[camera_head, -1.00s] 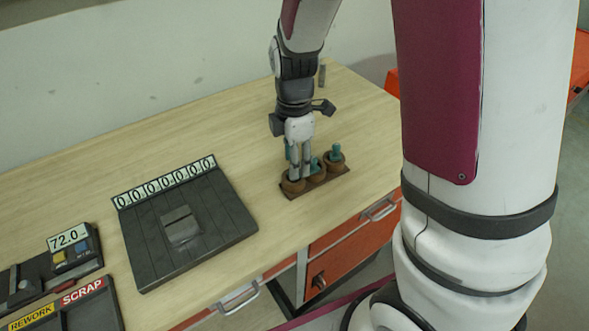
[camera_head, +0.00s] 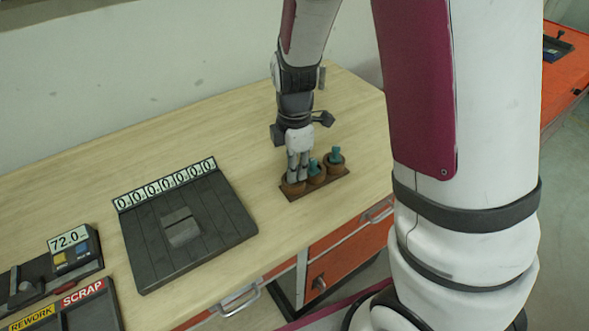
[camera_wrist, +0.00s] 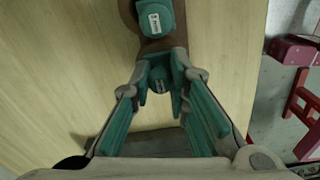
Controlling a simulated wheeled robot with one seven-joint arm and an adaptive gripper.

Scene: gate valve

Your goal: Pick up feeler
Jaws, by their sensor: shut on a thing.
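Three brown round cups stand in a row on a dark strip (camera_head: 325,187) on the wooden bench. The middle cup (camera_head: 317,179) and the far right cup (camera_head: 337,166) each hold an upright teal feeler, the middle one (camera_head: 313,165) and the right one (camera_head: 335,154). My gripper (camera_head: 297,178) points down at the near left cup (camera_head: 293,188). In the wrist view, my gripper (camera_wrist: 160,75) is shut on a labelled teal feeler (camera_wrist: 158,86), mostly hidden between the fingertips. A neighbouring feeler (camera_wrist: 156,20) shows just beyond them.
A dark slotted tray (camera_head: 150,245) with a row of number displays lies left of the cups. Further left are a gauge unit reading 72.0 (camera_head: 72,245) and a bin marked REWORK and SCRAP (camera_head: 90,310). The bench behind the tray is clear.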

